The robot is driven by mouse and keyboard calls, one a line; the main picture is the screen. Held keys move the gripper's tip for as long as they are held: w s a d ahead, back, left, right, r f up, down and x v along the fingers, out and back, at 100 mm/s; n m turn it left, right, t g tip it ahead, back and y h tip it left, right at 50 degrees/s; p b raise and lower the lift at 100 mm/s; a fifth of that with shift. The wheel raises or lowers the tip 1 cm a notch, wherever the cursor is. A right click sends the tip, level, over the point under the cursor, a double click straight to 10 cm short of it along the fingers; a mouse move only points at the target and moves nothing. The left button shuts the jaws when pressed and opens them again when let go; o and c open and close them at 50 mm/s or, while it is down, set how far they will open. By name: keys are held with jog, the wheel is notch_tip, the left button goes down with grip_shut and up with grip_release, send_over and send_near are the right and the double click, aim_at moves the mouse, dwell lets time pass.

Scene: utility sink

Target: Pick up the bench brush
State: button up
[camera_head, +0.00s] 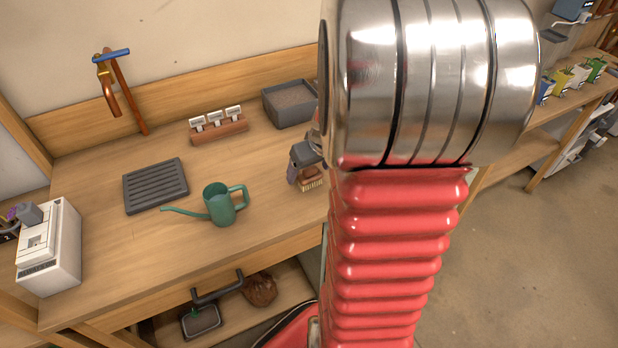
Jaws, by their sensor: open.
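The bench brush (313,182) has a brown body and pale tan bristles. It is on the wooden bench near its right end, just left of my red arm. My gripper (301,170) shows as dark grey parts beside my arm, at the brush's upper left. It is open. Its grey parts overlap the brush in the picture, and I cannot tell whether they touch it. My arm hides the rest of the gripper and perhaps part of the brush.
A green watering can (219,205) stands left of the brush, with a dark slatted tray (156,185) beyond it. Behind are a grey bin (289,103) and a wooden label holder (218,128). A white machine (50,248) stands at the left. Bare wood lies between them.

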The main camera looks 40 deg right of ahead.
aim_at(310, 168)
jog(key=shift+c, duration=0.4)
jog(key=c, duration=1.1)
jog(key=shift+r, duration=0.15)
notch_tip(310, 168, up, 10)
jog(key=shift+f, duration=0.15)
